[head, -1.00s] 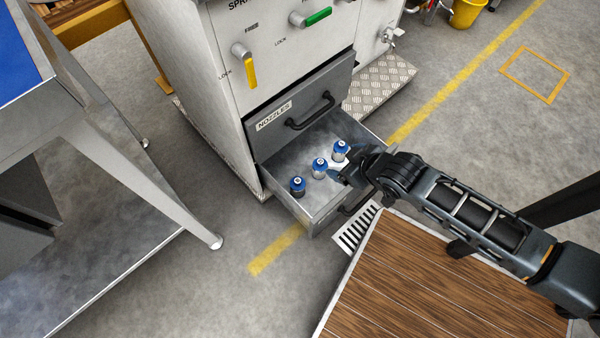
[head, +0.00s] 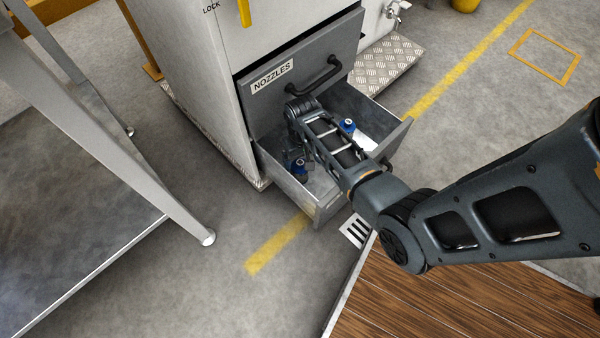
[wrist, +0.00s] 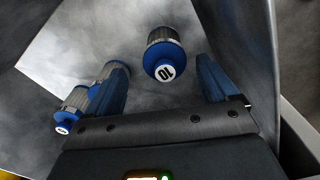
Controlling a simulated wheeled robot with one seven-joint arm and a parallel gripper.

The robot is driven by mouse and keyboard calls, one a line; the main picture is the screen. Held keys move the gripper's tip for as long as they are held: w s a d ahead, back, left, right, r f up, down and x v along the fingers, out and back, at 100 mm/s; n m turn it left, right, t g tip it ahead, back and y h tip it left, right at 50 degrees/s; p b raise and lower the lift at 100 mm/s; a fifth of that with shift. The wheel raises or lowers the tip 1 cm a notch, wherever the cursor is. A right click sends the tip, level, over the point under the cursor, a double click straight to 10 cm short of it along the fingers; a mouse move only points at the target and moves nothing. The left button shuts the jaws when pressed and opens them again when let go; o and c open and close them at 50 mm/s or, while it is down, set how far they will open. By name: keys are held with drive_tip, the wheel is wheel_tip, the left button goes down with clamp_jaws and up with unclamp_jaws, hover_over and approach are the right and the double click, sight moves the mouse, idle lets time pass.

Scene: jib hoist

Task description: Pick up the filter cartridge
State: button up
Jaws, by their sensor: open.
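Blue-capped cartridges with grey ribbed bodies stand in an open drawer (head: 330,205). In the wrist view, one cartridge (wrist: 164,58), marked 10 on its cap, sits between my gripper's blue fingers (wrist: 165,85), with gaps on both sides. Two more cartridges (wrist: 75,100) (wrist: 115,70) are close together, left of and partly behind the left finger. In the head view, one cartridge (head: 348,125) shows at the right of my arm and another (head: 300,170) at the left, by my gripper (head: 293,158). My arm hides the third. I cannot tell which one is the filter cartridge.
A closed drawer labelled NOZZLES (head: 271,76) with a black handle (head: 315,82) is just above and behind the open drawer. Drawer walls surround my gripper. A metal table leg (head: 140,165) stands at left. Grey floor is clear between them.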

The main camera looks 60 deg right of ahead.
sight(300, 169)
drive_tip(key=f+b, duration=0.2)
drive_tip(key=f, duration=0.1)
drive_tip(key=f+b, duration=0.1)
drive_tip(key=f, duration=0.2)
drive_tip(key=shift+w+a+b, duration=0.15)
drive_tip(key=shift+a+b, duration=0.05)
drive_tip(key=shift+b, duration=0.2)
drive_tip(key=shift+c, duration=0.3)
drive_tip(key=c, duration=1.1)
